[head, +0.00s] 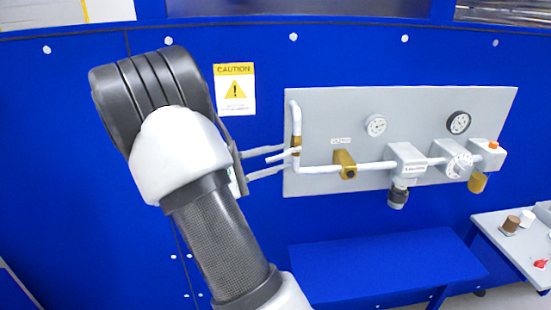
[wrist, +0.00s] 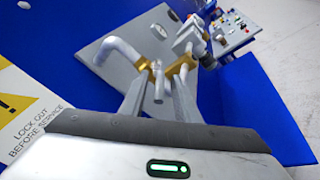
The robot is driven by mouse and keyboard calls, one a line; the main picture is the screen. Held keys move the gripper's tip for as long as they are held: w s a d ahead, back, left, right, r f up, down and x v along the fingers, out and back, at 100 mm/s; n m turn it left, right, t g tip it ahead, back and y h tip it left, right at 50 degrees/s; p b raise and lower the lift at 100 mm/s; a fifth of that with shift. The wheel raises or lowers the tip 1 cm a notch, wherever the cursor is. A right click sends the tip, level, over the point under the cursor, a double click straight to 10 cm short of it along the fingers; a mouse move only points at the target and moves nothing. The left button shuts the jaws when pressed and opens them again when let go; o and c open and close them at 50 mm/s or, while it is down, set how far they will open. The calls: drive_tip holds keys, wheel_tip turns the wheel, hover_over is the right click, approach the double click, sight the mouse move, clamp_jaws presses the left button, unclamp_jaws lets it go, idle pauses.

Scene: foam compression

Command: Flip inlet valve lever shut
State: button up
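The inlet valve is a brass body (head: 296,144) on the white pipe at the left end of the grey panel. Its pale lever (head: 284,155) sticks out from it towards my gripper (head: 272,161). In the wrist view the lever (wrist: 158,84) lies between the two fingers of my gripper (wrist: 161,92), with a visible gap on each side. The fingers are apart, so the gripper is open. Whether either finger touches the lever or pipe cannot be told. The brass valve body also shows in the wrist view (wrist: 155,65), partly hidden by the fingers and lever.
The grey panel (head: 420,110) also carries a brass block (head: 345,165), two gauges, a filter unit (head: 406,160) and a round dial (head: 459,165). A blue bench (head: 380,265) stands below. A side table (head: 510,245) with small items is at right.

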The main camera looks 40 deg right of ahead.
clamp_jaws()
drive_tip(key=shift+r, duration=0.1)
drive_tip(key=shift+r+y+p, duration=0.4)
drive_tip(key=shift+p, duration=0.1)
drive_tip(key=shift+r+m+y+p, duration=0.3)
drive_tip(key=shift+y, duration=0.2)
drive_tip(key=shift+r+t+y, duration=0.1)
drive_tip(key=shift+t+y, duration=0.2)
drive_tip(key=shift+y, duration=0.2)
drive_tip(key=shift+w+a, duration=0.1)
drive_tip(key=shift+o, duration=0.2)
unclamp_jaws()
